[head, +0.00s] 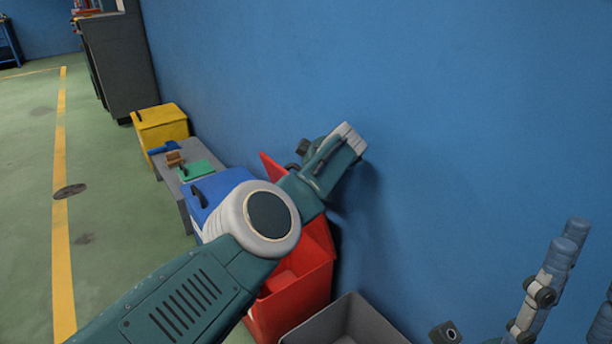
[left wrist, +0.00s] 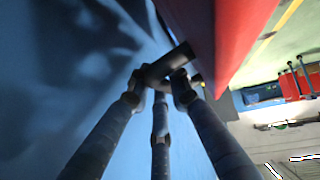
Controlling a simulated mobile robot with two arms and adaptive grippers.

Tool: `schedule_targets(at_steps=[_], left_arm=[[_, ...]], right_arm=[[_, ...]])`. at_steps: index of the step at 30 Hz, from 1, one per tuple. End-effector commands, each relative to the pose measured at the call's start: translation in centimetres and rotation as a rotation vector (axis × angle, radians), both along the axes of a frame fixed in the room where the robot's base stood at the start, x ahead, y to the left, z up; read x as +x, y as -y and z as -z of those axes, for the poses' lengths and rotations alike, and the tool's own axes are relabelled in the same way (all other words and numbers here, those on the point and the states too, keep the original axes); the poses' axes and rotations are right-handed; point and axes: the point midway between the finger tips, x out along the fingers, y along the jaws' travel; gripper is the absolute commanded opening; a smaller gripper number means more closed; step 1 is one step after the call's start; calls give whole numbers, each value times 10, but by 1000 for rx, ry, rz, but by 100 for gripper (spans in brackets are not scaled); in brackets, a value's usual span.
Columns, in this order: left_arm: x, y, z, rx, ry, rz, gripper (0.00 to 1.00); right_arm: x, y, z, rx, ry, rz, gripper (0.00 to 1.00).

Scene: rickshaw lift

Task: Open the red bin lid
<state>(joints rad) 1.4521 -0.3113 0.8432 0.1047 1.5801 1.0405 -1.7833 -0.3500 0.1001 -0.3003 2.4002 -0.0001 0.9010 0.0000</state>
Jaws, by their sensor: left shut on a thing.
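The red bin (head: 305,290) stands against the blue wall, partly hidden by my left arm. Its inside shows from above. The red lid (head: 270,168) is raised; only an edge shows in the head view, and its red face fills the top of the left wrist view (left wrist: 215,35). My left gripper (left wrist: 165,75) is shut on the lid's dark handle (left wrist: 168,64). Its fingers are hidden in the head view behind my arm. My right gripper (head: 530,290), partly cut off at the lower right, has its fingers spread apart and empty.
A blue bin (head: 212,188) stands beyond the red bin, and a grey bin (head: 345,322) on the near side. A grey bench (head: 172,190) with small items and a yellow bin (head: 160,125) are further back. The green floor at left is clear.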

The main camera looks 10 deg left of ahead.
Motion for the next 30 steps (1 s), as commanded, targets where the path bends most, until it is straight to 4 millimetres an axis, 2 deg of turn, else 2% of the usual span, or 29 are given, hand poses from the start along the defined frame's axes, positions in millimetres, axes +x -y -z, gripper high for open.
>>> schedule_targets(at_steps=[1, 8, 9, 10, 20, 23, 30], left_arm=[[2, -7, -6, 5, 10, -9, 0], [2, -6, -6, 4, 9, -9, 0], [2, -6, -6, 4, 9, -9, 25], [2, -6, -6, 4, 9, -9, 28], [1, -2, -4, 0, 3, -3, 28], [1, -2, -15, 0, 3, -4, 28], [2, -2, -60, -2, 4, -6, 28]], right_arm=[[0, 0, -1, 0, 1, 0, 28], [0, 0, -1, 0, 0, 0, 28], [0, 0, -1, 0, 0, 0, 28], [0, 0, -1, 0, 0, 0, 28], [1, 0, 0, 0, -1, 1, 28], [1, 0, 0, 0, -1, 1, 28], [0, 0, 0, 0, -1, 0, 28]])
